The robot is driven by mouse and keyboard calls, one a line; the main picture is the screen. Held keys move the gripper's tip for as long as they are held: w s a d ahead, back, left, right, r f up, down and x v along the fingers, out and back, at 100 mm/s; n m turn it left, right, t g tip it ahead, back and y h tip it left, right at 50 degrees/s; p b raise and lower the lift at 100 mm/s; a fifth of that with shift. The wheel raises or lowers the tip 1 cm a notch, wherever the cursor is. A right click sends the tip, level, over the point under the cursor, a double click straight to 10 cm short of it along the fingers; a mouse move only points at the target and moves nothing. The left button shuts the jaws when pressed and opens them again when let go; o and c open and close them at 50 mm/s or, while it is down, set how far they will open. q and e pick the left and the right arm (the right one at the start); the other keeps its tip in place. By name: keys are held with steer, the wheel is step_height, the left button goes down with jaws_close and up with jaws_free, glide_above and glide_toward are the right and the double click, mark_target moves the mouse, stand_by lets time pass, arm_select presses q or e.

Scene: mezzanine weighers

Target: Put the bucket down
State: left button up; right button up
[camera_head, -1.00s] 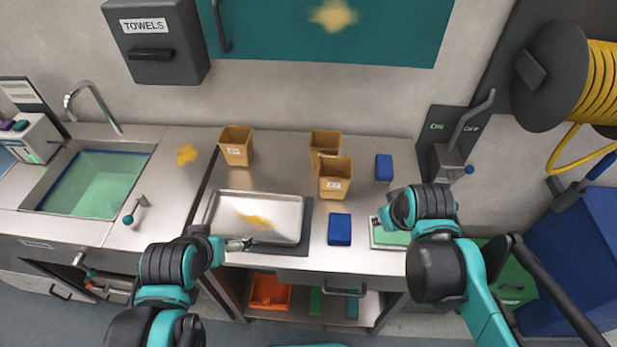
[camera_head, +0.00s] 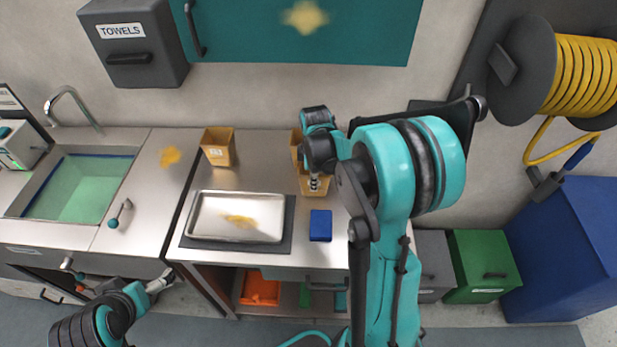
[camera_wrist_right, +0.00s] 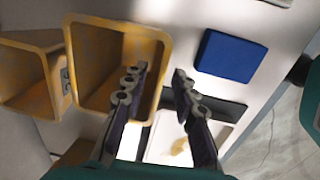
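Three tan, square-mouthed buckets stand upright on the steel counter (camera_head: 200,178). One is at the back left (camera_head: 218,147); two are close together, a back one (camera_head: 296,146) and a front one (camera_head: 316,184), partly hidden by my right arm. In the right wrist view, the front bucket (camera_wrist_right: 88,60) lies beside the other bucket (camera_wrist_right: 22,78). My right gripper (camera_wrist_right: 160,78) is open, one finger over the bucket's mouth and the other outside its wall; it also shows in the head view (camera_head: 314,183). My left gripper (camera_head: 160,282) is low, off the counter's front; its opening is unclear.
A steel tray (camera_head: 203,222) with a yellow stain lies on a dark mat. A blue block (camera_head: 320,226) is right of it, also in the right wrist view (camera_wrist_right: 229,55). A sink (camera_head: 75,187) is at left. My right arm hides the counter's right end.

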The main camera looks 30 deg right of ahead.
mark_target(314, 195)
steer(key=f, duration=0.2)
steer(key=f+b, duration=0.1)
steer(key=f, duration=0.1)
steer(key=w+f, duration=0.1)
steer(key=f, duration=0.1)
steer(key=shift+d+f+b, duration=0.15)
steer(key=shift+d+b, duration=0.05)
steer(key=shift+b, duration=0.15)
steer(key=shift+s, duration=0.1)
jaws_close()
